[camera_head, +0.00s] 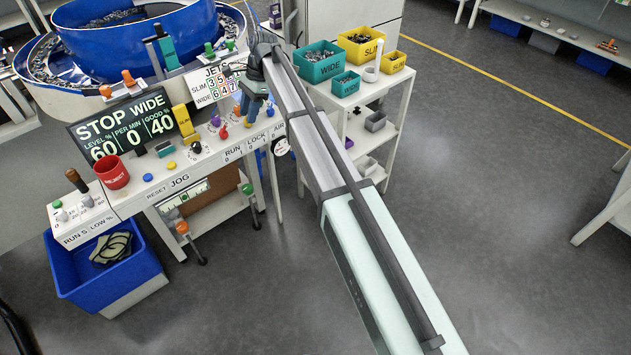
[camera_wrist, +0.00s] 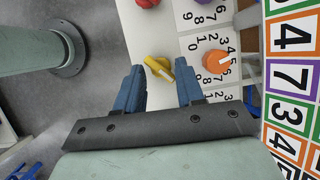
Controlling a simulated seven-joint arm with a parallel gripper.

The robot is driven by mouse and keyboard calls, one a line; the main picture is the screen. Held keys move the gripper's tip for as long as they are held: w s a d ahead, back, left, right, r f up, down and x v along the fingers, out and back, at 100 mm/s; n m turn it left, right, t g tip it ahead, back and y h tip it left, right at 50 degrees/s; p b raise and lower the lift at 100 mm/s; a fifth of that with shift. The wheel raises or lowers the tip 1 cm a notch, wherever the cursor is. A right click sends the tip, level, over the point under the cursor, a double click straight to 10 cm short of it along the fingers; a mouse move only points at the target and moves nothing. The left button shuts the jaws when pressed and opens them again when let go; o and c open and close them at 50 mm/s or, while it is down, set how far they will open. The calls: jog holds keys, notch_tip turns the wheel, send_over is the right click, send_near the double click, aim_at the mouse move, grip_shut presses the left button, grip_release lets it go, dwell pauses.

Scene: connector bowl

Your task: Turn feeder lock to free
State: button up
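My gripper (camera_head: 248,118) reaches down over the panel just behind that label and hides part of what lies there. In the wrist view my gripper (camera_wrist: 159,78) is open, its two blue fingers apart. A yellow knob (camera_wrist: 159,67) with a raised bar lies between the fingertips in the picture, with a gap on each side. Its bar is slanted. I cannot tell the height of the fingers above it, or read its label.
An orange knob (camera_wrist: 217,62) on a number dial sits close right of the right finger. A red knob (camera_head: 223,133) and a black knob (camera_head: 195,148) stand on the panel. A STOP WIDE display (camera_head: 122,122) and a red cup (camera_head: 112,172) stand further left.

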jog(key=m, duration=0.2)
jog(key=m+t+y, duration=0.1)
jog(key=shift+s+d+m, duration=0.15)
jog(key=shift+s+m, duration=0.1)
jog(key=shift+m, duration=0.05)
jog(key=m+t, duration=0.2)
jog(key=m, duration=0.2)
jog(key=shift+s+m, duration=0.15)
jog(key=shift+m, duration=0.15)
jog(key=v, duration=1.4)
jog(key=s+d+f+n+h, duration=0.1)
jog(key=s+d+f+n, duration=0.2)
jog(key=f, duration=0.7)
jog(key=s+d+f+n+t+h, duration=0.1)
jog(key=s+d+f+n, duration=0.2)
jog(key=d+f+n, duration=0.4)
jog(key=s+d+f+n+h, duration=0.1)
jog(key=s+d+f+n, duration=0.3)
jog(key=f+n, duration=0.7)
notch_tip(320, 180, down, 3)
jog(key=shift+d+f+n+t, duration=0.1)
jog(key=shift+d+n+t, duration=0.25)
jog(key=shift+d, duration=0.65)
